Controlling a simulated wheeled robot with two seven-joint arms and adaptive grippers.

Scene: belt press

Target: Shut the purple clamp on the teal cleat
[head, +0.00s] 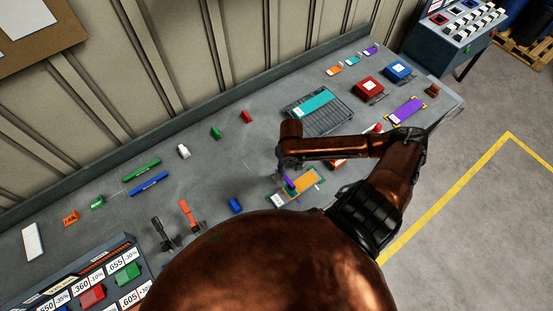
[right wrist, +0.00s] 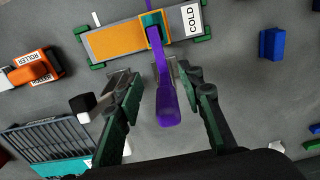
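The purple clamp (right wrist: 165,95) is a long lever that rises from the teal cleat (right wrist: 152,20) towards the right wrist camera. Its far end meets the cleat on an orange plate (right wrist: 115,42) with green corners and a COLD label. In the head view the clamp (head: 289,181) stands tilted up over the plate (head: 306,182), partly hidden by my arm. My right gripper (right wrist: 158,78) is open, with one finger on each side of the lever; I cannot tell whether either finger touches it. My left gripper is not in view.
A blue block (right wrist: 272,44), an orange roller block (right wrist: 36,68) and a grey rack with a teal panel (right wrist: 40,140) lie around the plate. In the head view, an orange-handled tool (head: 188,213) and a black-handled one (head: 161,231) stand left. The bench's middle is mostly clear.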

